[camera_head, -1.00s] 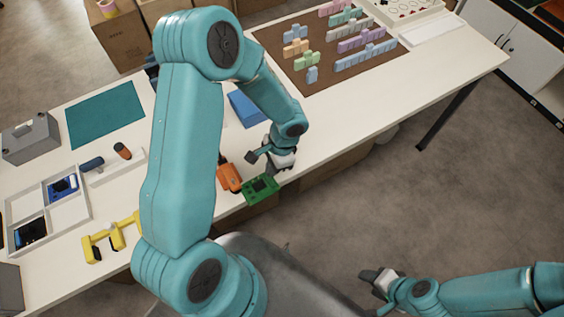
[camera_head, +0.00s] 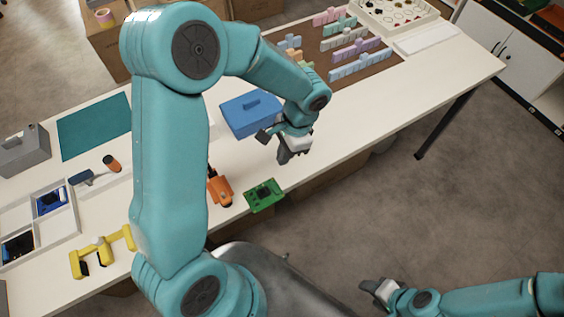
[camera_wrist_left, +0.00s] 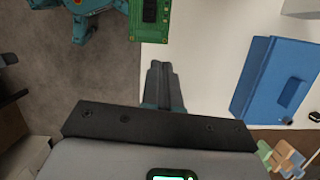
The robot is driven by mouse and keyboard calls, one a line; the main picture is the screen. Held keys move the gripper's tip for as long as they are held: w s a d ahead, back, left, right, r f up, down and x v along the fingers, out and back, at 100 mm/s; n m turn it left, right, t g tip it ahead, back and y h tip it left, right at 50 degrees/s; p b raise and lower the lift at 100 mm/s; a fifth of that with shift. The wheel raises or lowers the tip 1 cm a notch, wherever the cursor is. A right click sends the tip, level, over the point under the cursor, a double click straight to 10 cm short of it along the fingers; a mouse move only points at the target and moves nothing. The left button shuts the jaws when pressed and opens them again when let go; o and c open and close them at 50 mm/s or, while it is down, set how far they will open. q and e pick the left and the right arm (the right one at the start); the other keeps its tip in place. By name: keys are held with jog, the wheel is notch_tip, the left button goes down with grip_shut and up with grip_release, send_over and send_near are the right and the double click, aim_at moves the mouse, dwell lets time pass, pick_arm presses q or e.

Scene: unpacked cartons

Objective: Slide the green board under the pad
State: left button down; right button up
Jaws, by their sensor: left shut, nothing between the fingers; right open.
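The green board (camera_head: 264,195) lies flat at the front edge of the white table, and part of it seems to overhang. It also shows at the top of the left wrist view (camera_wrist_left: 150,20). A flat teal pad (camera_head: 95,126) lies at the back left of the table. My left gripper (camera_head: 285,156) is shut and empty, up and right of the board and apart from it. Its closed fingers (camera_wrist_left: 162,82) show in the left wrist view. My right gripper (camera_head: 371,288) is open and empty, low over the floor in front of the table.
A blue box (camera_head: 250,114) stands behind my left gripper. An orange tool (camera_head: 219,188) lies just left of the board. A yellow tool (camera_head: 100,250) and a white tray (camera_head: 70,218) are farther left. A brown mat (camera_head: 378,68) with pastel blocks lies at the back right.

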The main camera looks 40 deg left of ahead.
pick_arm(q)
jog(key=r+g, duration=0.1)
jog(key=r, duration=0.1)
jog(key=t+b, duration=0.1)
jog(key=b, duration=1.1)
send_near(283, 186)
jog(key=f, duration=0.2)
jog(key=w+f, duration=0.1)
jog(key=f, duration=0.1)
jog(key=w+d+f, duration=0.1)
jog(key=f, duration=0.1)
jog(key=shift+f, duration=0.2)
jog(key=s, duration=0.1)
jog(key=s+a, duration=0.1)
jog(key=s, duration=0.1)
jog(key=shift+s+a+r, duration=0.1)
jog(key=shift+a+r, duration=0.1)
jog(key=shift+a, duration=0.1)
jog(key=shift+f, duration=0.1)
